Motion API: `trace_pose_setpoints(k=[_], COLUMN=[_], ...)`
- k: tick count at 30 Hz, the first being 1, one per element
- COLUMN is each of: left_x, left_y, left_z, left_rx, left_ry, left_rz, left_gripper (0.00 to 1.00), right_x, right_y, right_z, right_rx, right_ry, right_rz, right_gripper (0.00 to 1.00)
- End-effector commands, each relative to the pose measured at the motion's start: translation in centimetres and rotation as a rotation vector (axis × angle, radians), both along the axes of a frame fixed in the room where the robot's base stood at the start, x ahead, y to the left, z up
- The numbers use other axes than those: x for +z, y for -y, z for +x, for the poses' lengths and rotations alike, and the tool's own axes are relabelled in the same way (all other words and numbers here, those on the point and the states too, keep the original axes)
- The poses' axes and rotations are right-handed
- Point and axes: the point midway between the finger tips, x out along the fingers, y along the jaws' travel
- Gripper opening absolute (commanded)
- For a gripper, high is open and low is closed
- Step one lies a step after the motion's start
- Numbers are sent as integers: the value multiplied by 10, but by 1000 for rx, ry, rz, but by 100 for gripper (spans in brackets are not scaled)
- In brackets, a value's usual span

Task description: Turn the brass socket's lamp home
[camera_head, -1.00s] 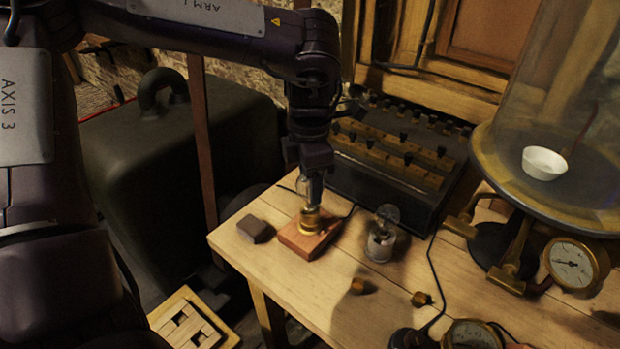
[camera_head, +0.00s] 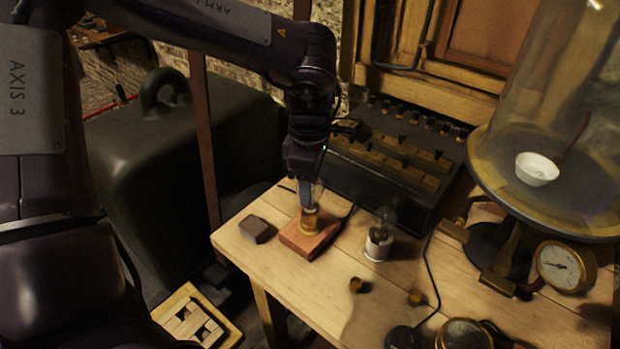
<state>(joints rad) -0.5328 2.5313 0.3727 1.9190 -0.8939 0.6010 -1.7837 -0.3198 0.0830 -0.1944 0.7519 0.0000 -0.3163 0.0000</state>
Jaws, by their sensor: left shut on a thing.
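The brass socket (camera_head: 309,222) stands upright on a reddish wooden block (camera_head: 301,242) near the left end of the table. A clear glass lamp (camera_head: 318,192) sits upright in the socket, mostly hidden by my gripper. My left gripper (camera_head: 307,198) points straight down and is shut on the lamp's glass. How deep the lamp's base sits in the socket cannot be seen. A second clear lamp stands in a pale socket (camera_head: 378,243) to the right, apart from the block. My right gripper is not in view.
A dark box (camera_head: 390,175) with brass bars and knobs stands behind. A dark small block (camera_head: 254,229) lies left of the socket. Two small brass pieces (camera_head: 356,285) (camera_head: 415,297) lie in front. A bell jar (camera_head: 560,120) and gauge (camera_head: 562,265) stand right.

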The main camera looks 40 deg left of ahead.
Motion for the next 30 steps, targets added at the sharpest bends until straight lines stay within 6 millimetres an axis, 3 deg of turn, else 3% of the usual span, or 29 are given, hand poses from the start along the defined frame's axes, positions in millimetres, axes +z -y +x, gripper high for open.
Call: trace_pose_setpoints(k=[8, 21, 30], left_x=[0, 1, 0], left_y=[0, 0, 0], left_z=[0, 0, 0], left_rx=[-25, -529, -561], left_ry=[0, -2, -1], left_rz=[1, 1, 2], left_gripper=[21, 21, 21], right_x=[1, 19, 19], right_y=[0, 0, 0], right_z=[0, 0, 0], right_rx=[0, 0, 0], right_ry=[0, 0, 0], right_rz=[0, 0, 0], right_gripper=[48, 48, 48])
